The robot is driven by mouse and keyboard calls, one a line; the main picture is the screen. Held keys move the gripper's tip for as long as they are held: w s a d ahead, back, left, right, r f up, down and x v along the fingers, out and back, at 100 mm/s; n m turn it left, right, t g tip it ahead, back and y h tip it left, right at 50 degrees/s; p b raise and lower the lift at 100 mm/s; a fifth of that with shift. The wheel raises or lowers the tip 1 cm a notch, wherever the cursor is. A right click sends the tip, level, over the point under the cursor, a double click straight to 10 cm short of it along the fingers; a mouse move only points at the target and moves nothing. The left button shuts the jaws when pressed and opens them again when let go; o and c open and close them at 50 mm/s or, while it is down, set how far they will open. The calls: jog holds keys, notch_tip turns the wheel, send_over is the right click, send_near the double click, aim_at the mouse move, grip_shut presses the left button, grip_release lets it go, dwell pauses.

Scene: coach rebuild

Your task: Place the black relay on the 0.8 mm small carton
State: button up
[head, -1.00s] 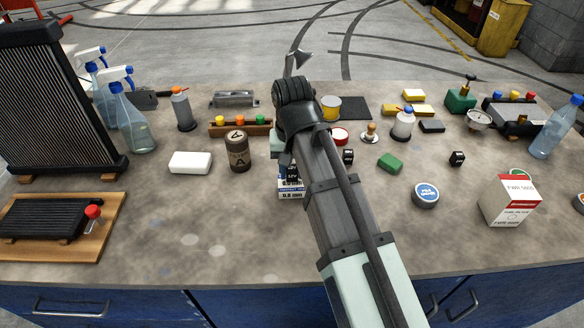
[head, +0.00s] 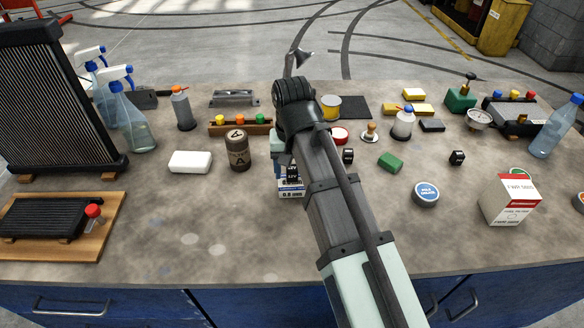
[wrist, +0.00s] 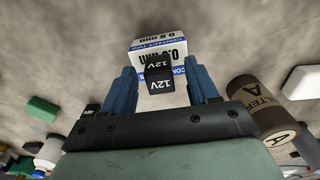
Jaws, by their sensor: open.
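A black relay marked 12V (wrist: 158,80) appears to rest on the white and blue 0.8 mm carton (wrist: 165,45), as seen in the wrist view. My gripper (wrist: 162,76) is open, with one blue finger on each side of the relay and visible gaps between. In the head view the relay (head: 292,174) shows as a dark block on the carton (head: 292,192), just left of my arm. My arm hides part of the carton there. I cannot see the contact under the relay clearly.
A brown filter canister (head: 237,152) and a white block (head: 190,162) stand to the left. Other black relays (head: 348,156) (head: 457,157), a green block (head: 390,162) and a round tin (head: 426,194) lie to the right. The front middle of the bench is clear.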

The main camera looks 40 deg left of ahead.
aim_at(292, 168)
jog(key=shift+r, duration=3.85)
